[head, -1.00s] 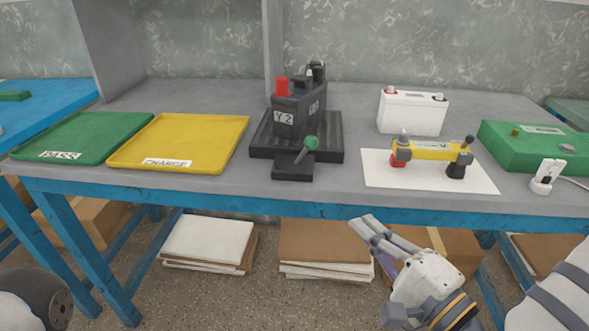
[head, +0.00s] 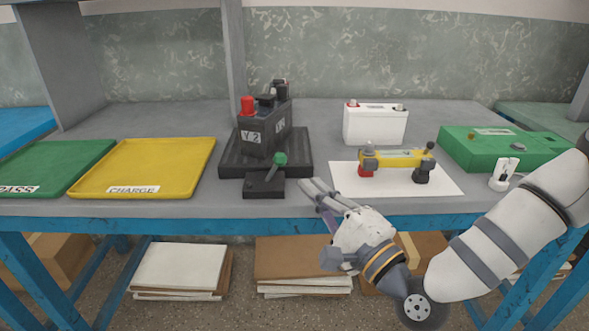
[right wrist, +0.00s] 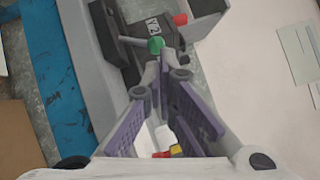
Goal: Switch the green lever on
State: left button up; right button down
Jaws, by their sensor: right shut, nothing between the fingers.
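The stem leans to the right in the head view. A black battery marked Y2 (head: 265,130) stands on that stand. My right gripper (head: 306,184) is shut and empty, at the table's front edge, right of the switch box and apart from the lever. In the right wrist view, the green knob (right wrist: 156,44) shows just beyond the fingertips. My left gripper is out of view.
A yellow tray marked CHARGE (head: 150,190) and a green PASS tray (head: 50,160) lie left. At right are a white battery (head: 375,126), a yellow tester (head: 398,159) on a white sheet (head: 345,185) and a green box (head: 500,150).

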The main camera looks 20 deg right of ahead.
aim_at(283, 159)
jog(key=x, duration=0.6)
jog(key=shift+w, duration=0.1)
jog(key=shift+r, duration=0.15)
jog(key=shift+a+r+p, duration=0.1)
jog(key=shift+a+p, duration=0.05)
jog(key=shift+p, duration=0.2)
jog(key=shift+n, duration=0.4)
jog(key=shift+g, duration=0.3)
jog(key=shift+a+r, duration=0.1)
